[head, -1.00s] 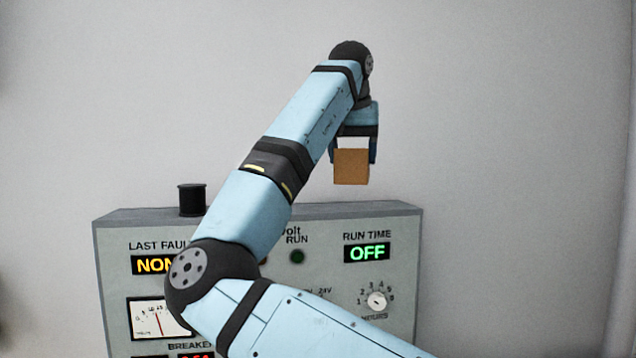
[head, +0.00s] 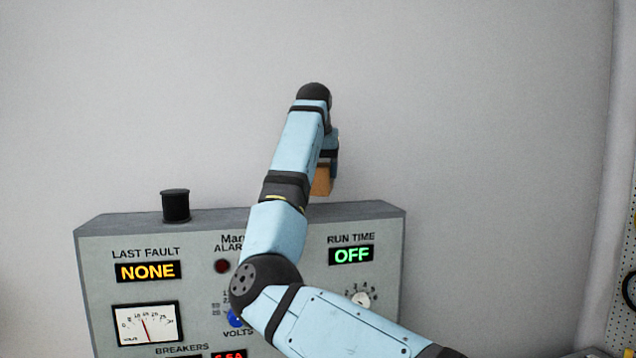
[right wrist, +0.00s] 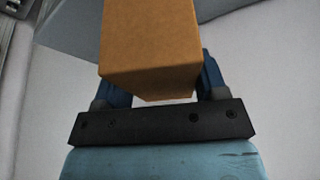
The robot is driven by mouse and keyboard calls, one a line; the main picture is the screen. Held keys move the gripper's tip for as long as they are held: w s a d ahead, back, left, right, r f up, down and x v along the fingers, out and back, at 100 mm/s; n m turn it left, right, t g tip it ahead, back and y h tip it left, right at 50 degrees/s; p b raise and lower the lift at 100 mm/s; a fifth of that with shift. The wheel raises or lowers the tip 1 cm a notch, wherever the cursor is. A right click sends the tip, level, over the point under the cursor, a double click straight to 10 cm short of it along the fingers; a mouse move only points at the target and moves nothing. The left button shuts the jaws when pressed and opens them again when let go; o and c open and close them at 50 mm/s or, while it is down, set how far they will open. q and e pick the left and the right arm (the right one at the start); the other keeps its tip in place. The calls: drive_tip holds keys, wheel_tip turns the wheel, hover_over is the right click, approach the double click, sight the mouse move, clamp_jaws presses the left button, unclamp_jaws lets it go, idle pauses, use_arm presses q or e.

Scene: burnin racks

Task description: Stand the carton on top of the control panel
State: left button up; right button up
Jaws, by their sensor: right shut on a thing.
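The carton (head: 321,182) is a small brown box. My right gripper (head: 328,172) is shut on it, just above the top of the control panel (head: 195,240) in the head view. My arm hides part of the carton there, and I cannot tell whether its base touches the panel top. In the right wrist view the carton (right wrist: 150,45) fills the space between the two blue fingers of my right gripper (right wrist: 155,80). The panel is a grey cabinet with dials and lit displays. My left gripper is not in view.
A black spool-like cylinder (head: 175,206) stands on the panel top at the left. The panel top right of it looks clear, apart from what my arm covers. A plain wall (head: 480,120) rises behind. A pegboard (head: 622,260) shows at the right edge.

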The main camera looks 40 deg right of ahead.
sight(319, 181)
wheel_tip(319, 181, down, 3)
drive_tip(key=shift+f+p, duration=0.1)
drive_tip(key=shift+p, duration=0.65)
drive_tip(key=shift+w+d+f, duration=0.15)
drive_tip(key=shift+f, duration=0.2)
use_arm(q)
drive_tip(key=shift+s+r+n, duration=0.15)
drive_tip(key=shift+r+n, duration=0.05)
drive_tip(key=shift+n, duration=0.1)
use_arm(e)
drive_tip(key=shift+f, duration=0.1)
drive_tip(key=o, duration=1)
drive_tip(key=shift+f, duration=0.1)
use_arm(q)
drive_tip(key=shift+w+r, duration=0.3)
use_arm(e)
drive_tip(key=shift+o, duration=0.2)
